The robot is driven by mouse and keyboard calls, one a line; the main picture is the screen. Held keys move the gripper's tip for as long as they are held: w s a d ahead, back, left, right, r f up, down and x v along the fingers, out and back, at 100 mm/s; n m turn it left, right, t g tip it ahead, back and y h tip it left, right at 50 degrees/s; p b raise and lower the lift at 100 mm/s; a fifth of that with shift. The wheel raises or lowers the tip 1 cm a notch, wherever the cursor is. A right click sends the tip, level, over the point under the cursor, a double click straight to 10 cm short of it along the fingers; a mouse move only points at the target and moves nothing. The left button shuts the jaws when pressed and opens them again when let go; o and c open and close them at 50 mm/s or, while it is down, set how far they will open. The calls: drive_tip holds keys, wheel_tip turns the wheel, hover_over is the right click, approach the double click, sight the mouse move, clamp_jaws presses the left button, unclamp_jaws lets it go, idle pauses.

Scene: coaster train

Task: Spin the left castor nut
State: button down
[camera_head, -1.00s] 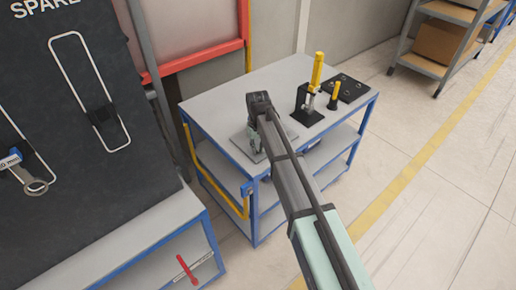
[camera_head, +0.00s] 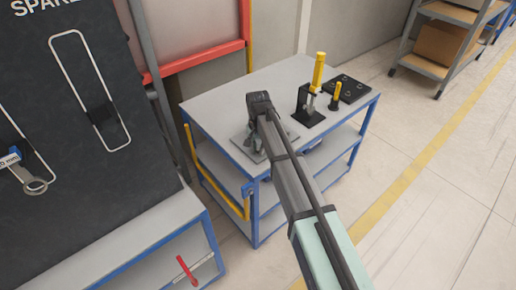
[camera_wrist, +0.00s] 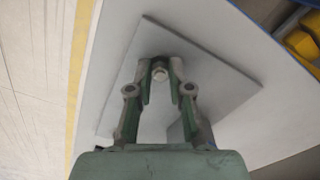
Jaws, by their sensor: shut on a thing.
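The castor nut (camera_wrist: 159,72) is a small pale metal piece on a grey square plate (camera_wrist: 222,88) in the wrist view. My gripper (camera_wrist: 160,80) is closed around it, with one finger on each side near the tips. In the head view the plate (camera_head: 240,146) lies on the near left part of the cart top. My gripper (camera_head: 254,140) is over that plate there, mostly hidden behind my arm, and the nut is hidden too. I cannot tell which side's nut it is, as only one shows.
The plate lies on a blue-framed cart (camera_head: 215,95). A yellow-handled tool on a black stand (camera_head: 309,105), a smaller yellow-handled piece (camera_head: 335,97) and a black plate (camera_head: 352,87) stand at its far right. A dark tool board (camera_head: 75,150) is at left.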

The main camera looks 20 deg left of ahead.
sight(258, 151)
drive_tip(key=shift+w+r, duration=0.1)
drive_tip(key=shift+r, duration=0.05)
drive_tip(key=c, duration=1.1)
unclamp_jaws()
drive_tip(key=shift+o, duration=0.2)
wheel_tip(258, 151, up, 12)
